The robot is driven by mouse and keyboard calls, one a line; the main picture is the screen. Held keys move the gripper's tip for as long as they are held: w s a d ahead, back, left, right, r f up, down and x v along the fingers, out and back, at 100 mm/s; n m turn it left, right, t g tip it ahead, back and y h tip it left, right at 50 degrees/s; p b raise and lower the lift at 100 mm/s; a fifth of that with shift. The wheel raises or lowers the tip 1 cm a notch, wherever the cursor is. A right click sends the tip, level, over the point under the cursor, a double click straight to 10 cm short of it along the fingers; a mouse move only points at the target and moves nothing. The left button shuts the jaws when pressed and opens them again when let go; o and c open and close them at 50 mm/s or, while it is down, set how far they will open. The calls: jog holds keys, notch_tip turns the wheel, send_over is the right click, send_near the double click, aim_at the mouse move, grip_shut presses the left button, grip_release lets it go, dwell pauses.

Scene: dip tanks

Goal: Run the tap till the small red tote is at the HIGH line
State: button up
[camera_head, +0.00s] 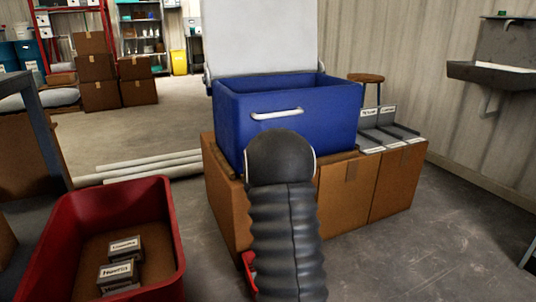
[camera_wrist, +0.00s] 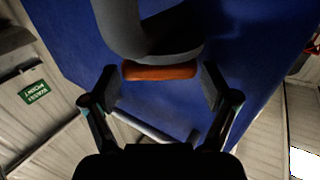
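My gripper (camera_wrist: 162,85) is open in the wrist view. An orange bar (camera_wrist: 160,71) on a dark grey rounded body (camera_wrist: 165,35) shows between its fingers, with a small gap at each side; I cannot tell whether this is the tap's handle. In the head view my arm hides the gripper. A red tote (camera_head: 172,240) stands on the floor at the lower left, holding several labelled grey blocks. A small red piece (camera_head: 248,268) shows low beside my arm, mostly hidden; I cannot tell whether it is the small tote. No HIGH line is readable.
A blue tub (camera_head: 330,120) with a white handle (camera_head: 277,114) stands on cardboard boxes (camera_head: 398,180); its blue surface also fills the wrist view (camera_wrist: 75,35). A wall sink (camera_head: 490,75) is at the right. Pipes (camera_head: 140,168) lie on the floor.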

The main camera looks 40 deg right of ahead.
jog(key=shift+s+a, duration=0.1)
dwell(0.3)
jog(key=v, duration=1.1)
jog(key=shift+s+a, duration=0.25)
jog(key=shift+s, duration=0.05)
